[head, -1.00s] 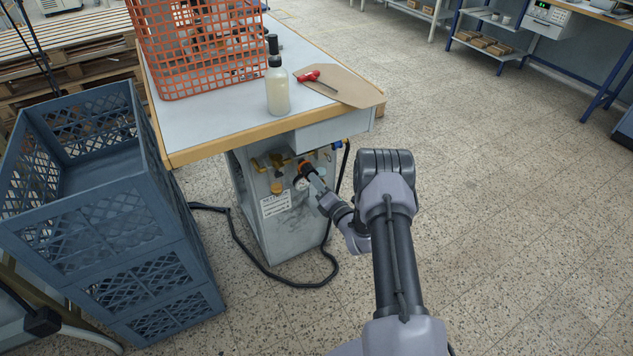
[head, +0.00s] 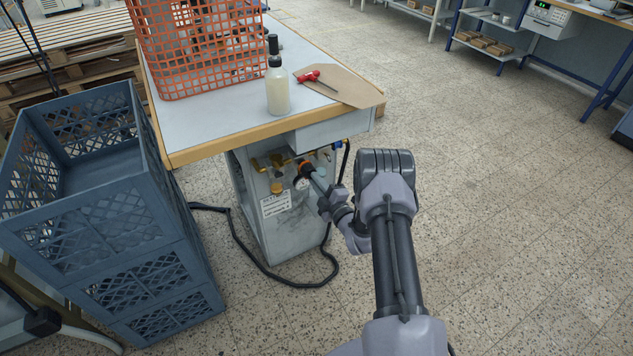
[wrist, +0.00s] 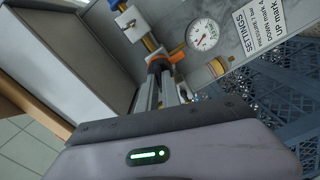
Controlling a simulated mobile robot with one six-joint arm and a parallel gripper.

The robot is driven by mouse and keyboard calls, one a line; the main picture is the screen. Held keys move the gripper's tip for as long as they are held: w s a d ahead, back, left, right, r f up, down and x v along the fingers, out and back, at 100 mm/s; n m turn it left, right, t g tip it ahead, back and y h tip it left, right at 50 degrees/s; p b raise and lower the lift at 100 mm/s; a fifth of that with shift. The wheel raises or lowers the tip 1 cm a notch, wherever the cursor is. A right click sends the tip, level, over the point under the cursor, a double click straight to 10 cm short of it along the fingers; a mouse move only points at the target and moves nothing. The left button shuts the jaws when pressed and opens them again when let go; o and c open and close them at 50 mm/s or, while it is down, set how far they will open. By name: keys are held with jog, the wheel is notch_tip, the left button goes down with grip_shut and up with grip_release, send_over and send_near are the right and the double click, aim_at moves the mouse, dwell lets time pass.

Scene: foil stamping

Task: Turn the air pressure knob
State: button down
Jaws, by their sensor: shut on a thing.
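The air pressure knob (wrist: 157,64) is an orange and dark round piece on the regulator below the worktop, partly hidden by my fingers. It also shows in the head view (head: 305,167). My gripper (wrist: 160,82) is shut on the knob, reaching in from the right under the table. A round white gauge (wrist: 202,36) with a red needle sits beside the knob. A settings label (wrist: 258,25) is on the panel beside the gauge.
Brass fittings (head: 268,163) sit left of the knob. A black hose (head: 262,267) loops on the floor. Blue stacked crates (head: 110,225) stand at left. The worktop (head: 215,130) overhangs the panel, holding a bottle (head: 278,92) and an orange basket (head: 205,84). Floor to the right is clear.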

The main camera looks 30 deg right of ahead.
jog(key=n, duration=3.1)
jog(key=shift+n, duration=0.4)
dwell(0.4)
jog(key=shift+m, duration=0.3)
jog(key=c, duration=1.5)
grip_release()
jog(key=shift+c, duration=0.2)
